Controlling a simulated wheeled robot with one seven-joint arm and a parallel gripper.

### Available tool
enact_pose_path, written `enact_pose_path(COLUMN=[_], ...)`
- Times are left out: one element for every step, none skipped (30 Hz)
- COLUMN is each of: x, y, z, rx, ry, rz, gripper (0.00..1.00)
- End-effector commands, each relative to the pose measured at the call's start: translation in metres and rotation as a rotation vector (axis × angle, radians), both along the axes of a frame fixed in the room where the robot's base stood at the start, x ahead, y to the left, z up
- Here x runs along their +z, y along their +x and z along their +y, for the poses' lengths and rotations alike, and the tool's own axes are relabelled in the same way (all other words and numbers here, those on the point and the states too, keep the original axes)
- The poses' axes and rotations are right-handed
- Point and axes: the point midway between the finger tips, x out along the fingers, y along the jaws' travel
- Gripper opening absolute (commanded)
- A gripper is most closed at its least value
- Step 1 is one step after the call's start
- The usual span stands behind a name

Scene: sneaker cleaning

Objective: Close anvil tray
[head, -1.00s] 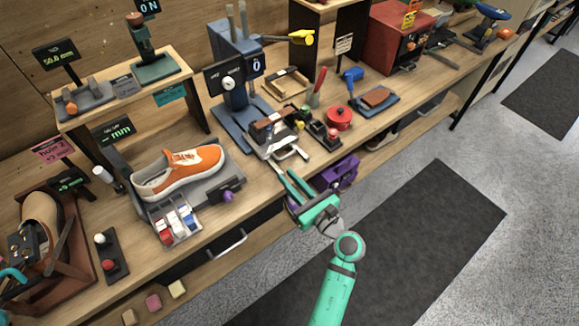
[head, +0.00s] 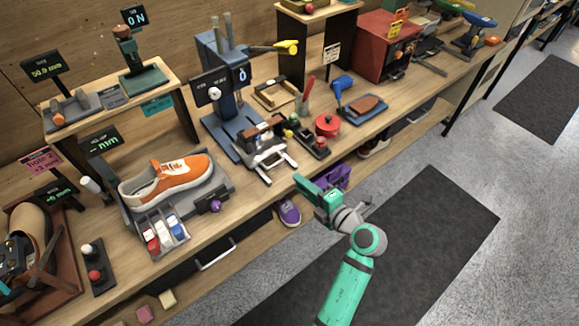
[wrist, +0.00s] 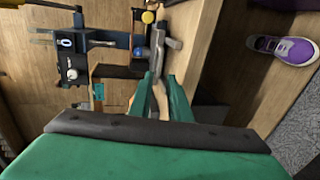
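The blue-grey press (head: 228,95) stands on the bench with a display reading 0. What looks like its anvil tray (head: 262,143), grey with brown and dark blocks, juts toward the bench's front edge. A pale U-shaped handle (head: 279,166) is on its front. My gripper (head: 303,186) is just off the bench edge, right of the handle and apart from it. In the wrist view, the gripper's green fingers (wrist: 163,82) are apart with nothing clearly held between them. A grey metal part (wrist: 165,43) lies beyond the fingertips. The press (wrist: 72,55) is at the left there.
An orange sneaker (head: 168,180) on a grey stand is left of the press. A red pot (head: 327,125) and small coloured pieces are right of the tray. A purple shoe (head: 289,212) sits on the lower shelf. The floor in front is open.

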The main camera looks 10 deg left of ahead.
Motion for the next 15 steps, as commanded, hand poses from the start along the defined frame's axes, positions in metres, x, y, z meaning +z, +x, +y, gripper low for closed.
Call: enact_pose_path(x=[0.000, -0.001, -0.001, -0.002, -0.003, -0.004, -0.005, -0.006, -0.008, -0.009, -0.010, -0.011, -0.013, -0.014, -0.015], y=[0.001, 0.002, 0.004, 0.005, 0.007, 0.010, 0.013, 0.016, 0.020, 0.024, 0.027, 0.031, 0.034, 0.038, 0.042], z=[0.001, 0.002, 0.004, 0.006, 0.009, 0.013, 0.016, 0.020, 0.026, 0.030, 0.034, 0.040, 0.044, 0.048, 0.053], rx=[0.000, 0.000, -0.001, -0.001, 0.000, 0.000, 0.000, 0.001, 0.002, 0.001, 0.002, 0.001, 0.001, 0.000, 0.001], ry=[0.003, 0.005, 0.006, 0.006, 0.005, 0.005, 0.004, 0.005, 0.005, 0.005, 0.005, 0.005, 0.004, 0.004, 0.004], rz=[0.008, 0.010, 0.011, 0.011, 0.012, 0.012, 0.011, 0.011, 0.011, 0.010, 0.010, 0.009, 0.010, 0.010, 0.010], gripper=[0.17, 0.17, 0.17, 0.17, 0.17, 0.17, 0.17, 0.17, 0.17, 0.17, 0.17, 0.17, 0.17, 0.17, 0.17])
